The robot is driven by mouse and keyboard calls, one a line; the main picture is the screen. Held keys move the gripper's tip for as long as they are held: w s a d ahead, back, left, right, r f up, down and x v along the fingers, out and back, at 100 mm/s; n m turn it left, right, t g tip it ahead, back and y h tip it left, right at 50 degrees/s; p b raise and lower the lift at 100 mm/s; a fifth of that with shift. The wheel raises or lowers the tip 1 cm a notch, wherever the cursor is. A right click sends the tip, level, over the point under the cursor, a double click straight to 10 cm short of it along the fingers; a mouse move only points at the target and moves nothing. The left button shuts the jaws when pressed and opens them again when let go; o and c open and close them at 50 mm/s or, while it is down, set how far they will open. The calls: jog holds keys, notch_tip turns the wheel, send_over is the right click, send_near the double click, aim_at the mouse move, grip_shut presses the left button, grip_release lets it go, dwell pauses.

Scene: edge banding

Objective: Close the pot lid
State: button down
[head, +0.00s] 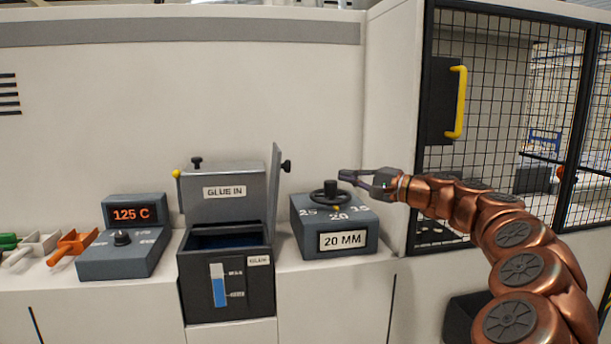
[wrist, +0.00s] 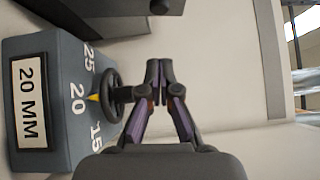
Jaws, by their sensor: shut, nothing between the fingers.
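The grey glue pot (head: 226,288) stands in the middle of the counter in the head view, with a GLUE label and a blue level gauge. Its top is open and shows a dark blue inside. The grey lid (head: 275,190) stands upright at the pot's right edge, with a black knob (head: 286,166) on its right side. In the wrist view the lid (wrist: 85,12) and knob (wrist: 167,6) show at the top edge, partly cut off. My gripper (head: 343,176) is shut and empty, to the right of the knob and apart from it. Its fingertips (wrist: 159,72) meet in the wrist view.
A 20 MM dial box (head: 355,220) with a black handwheel (head: 331,194) sits just below my fingers. A GLUE IN hopper (head: 224,195) stands behind the pot. A 125 C control box (head: 124,252) is at left. A mesh door (head: 480,130) is at right.

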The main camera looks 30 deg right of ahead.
jog(key=a+p+x, duration=0.1)
jog(key=a+x, duration=0.1)
jog(key=x, duration=1)
jog(key=shift+r+p, duration=0.2)
jog(key=shift+p, duration=0.15)
jog(key=shift+s+a+r, duration=0.1)
jog(key=shift+a, duration=0.05)
